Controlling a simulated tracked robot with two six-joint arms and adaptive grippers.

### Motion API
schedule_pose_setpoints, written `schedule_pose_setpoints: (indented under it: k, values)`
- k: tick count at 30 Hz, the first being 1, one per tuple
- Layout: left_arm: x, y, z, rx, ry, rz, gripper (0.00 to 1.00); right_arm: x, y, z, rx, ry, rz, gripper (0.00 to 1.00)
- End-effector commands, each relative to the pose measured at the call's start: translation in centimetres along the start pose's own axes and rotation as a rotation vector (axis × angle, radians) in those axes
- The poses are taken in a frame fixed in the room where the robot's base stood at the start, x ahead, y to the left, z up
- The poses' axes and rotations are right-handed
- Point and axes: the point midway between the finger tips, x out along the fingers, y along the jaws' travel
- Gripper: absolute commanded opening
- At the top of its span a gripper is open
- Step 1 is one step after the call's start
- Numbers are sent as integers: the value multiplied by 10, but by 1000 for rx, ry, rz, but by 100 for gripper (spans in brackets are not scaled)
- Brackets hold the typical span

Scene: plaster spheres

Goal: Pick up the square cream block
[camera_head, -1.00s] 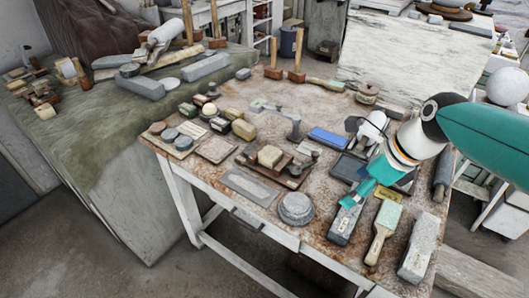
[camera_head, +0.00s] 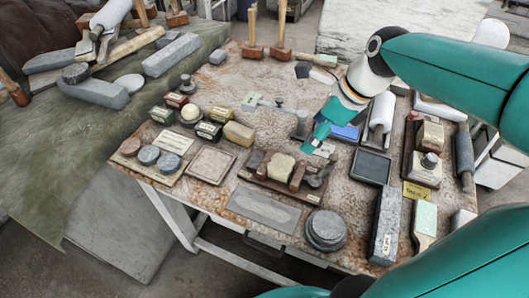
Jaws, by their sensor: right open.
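The square cream block (camera_head: 281,167) is a small, rounded-edged pale block. It sits in a dark brown wooden holder (camera_head: 258,161) near the middle of the worktable. My right gripper (camera_head: 307,108) comes in from the upper right over the table. It is open, with one teal finger pointing down and a dark finger tip farther back. Nothing shows between its fingers. It is above and behind the block, to its right in the picture, and apart from it. My left gripper is not in view.
A yellowish block (camera_head: 239,133), small tins and round stones stand left of the holder. A grey round weight (camera_head: 326,230) and a flat metal plate (camera_head: 264,208) lie in front. A blue box (camera_head: 345,133) and a dark tray (camera_head: 371,167) are to the right.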

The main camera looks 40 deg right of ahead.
Motion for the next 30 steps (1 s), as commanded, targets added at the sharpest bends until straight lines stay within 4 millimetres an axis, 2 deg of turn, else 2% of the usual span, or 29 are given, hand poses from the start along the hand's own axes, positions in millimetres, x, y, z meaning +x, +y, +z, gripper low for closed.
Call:
schedule_pose_setpoints:
  k: [5, 18, 30]
  values:
    - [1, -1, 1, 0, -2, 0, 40, 15, 1, 0, -1, 3, 5, 88]
    - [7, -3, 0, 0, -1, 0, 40, 102, 2, 1, -4, 3, 7, 88]
    - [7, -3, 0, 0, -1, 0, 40, 135, 3, 1, -5, 3, 7, 88]
